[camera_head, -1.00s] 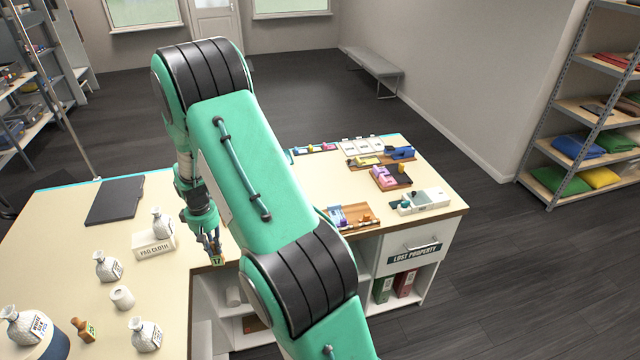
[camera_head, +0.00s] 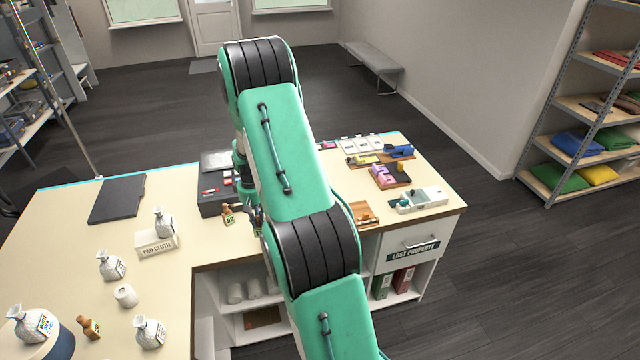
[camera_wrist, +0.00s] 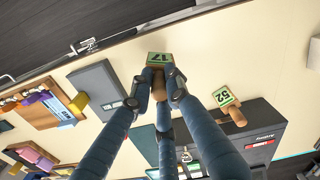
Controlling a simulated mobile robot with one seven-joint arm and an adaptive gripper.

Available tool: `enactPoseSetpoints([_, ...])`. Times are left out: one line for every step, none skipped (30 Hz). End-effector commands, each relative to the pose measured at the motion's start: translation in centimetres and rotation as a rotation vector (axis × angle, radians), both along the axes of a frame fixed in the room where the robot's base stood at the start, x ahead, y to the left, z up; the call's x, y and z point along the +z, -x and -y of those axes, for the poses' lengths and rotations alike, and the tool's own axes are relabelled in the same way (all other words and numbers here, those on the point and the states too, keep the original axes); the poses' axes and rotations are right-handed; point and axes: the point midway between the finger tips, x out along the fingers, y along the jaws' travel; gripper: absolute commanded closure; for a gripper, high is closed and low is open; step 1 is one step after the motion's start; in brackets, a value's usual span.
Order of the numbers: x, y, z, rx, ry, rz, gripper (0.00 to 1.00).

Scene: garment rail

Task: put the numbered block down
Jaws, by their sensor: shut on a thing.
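My gripper (camera_wrist: 160,82) is shut on a wooden block with a green number plate reading 17 (camera_wrist: 158,58) in the wrist view. The pale counter top (camera_wrist: 210,45) lies behind it; I cannot tell whether the block touches it. In the head view my gripper (camera_head: 256,217) is beside my arm link, which hides part of it.
A dark box (camera_head: 212,200) stands behind the 52 block. A wooden tray (camera_head: 362,214) and a grey-white device (camera_head: 422,198) are to the right. Counter edges are close.

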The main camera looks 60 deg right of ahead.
Motion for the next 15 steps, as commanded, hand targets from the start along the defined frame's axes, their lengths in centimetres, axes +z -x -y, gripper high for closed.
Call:
enactPoseSetpoints([0.0, 0.0, 0.0, 0.0, 0.0, 0.0, 1.0])
enactPoseSetpoints([0.0, 0.0, 0.0, 0.0, 0.0, 0.0, 1.0])
enactPoseSetpoints([0.0, 0.0, 0.0, 0.0, 0.0, 0.0, 1.0])
enactPoseSetpoints([0.0, 0.0, 0.0, 0.0, 0.0, 0.0, 1.0])
enactPoseSetpoints([0.0, -0.1, 0.0, 0.0, 0.0, 0.0, 1.0])
enactPoseSetpoints([0.0, -0.2, 0.1, 0.001, 0.0, 0.0, 1.0])
enactPoseSetpoints([0.0, -0.2, 0.1, 0.001, 0.0, 0.0, 1.0])
enactPoseSetpoints([0.0, -0.4, 0.2, 0.001, 0.0, 0.0, 1.0])
enactPoseSetpoints([0.0, -0.5, 0.4, 0.001, 0.0, 0.0, 1.0])
enactPoseSetpoints([0.0, -0.7, 0.5, 0.001, 0.0, 0.0, 1.0])
enactPoseSetpoints([-0.1, -0.9, 0.6, 0.001, 0.0, 0.0, 1.0])
enactPoseSetpoints([-0.1, -1.2, 0.8, 0.001, 0.0, 0.0, 1.0])
enactPoseSetpoints([-0.1, -1.5, 1.0, 0.001, 0.0, 0.0, 1.0])
enactPoseSetpoints([-0.2, -1.8, 1.2, 0.001, 0.0, 0.0, 1.0])
enactPoseSetpoints([-0.3, -2.2, 1.5, 0.001, 0.0, 0.0, 1.0])
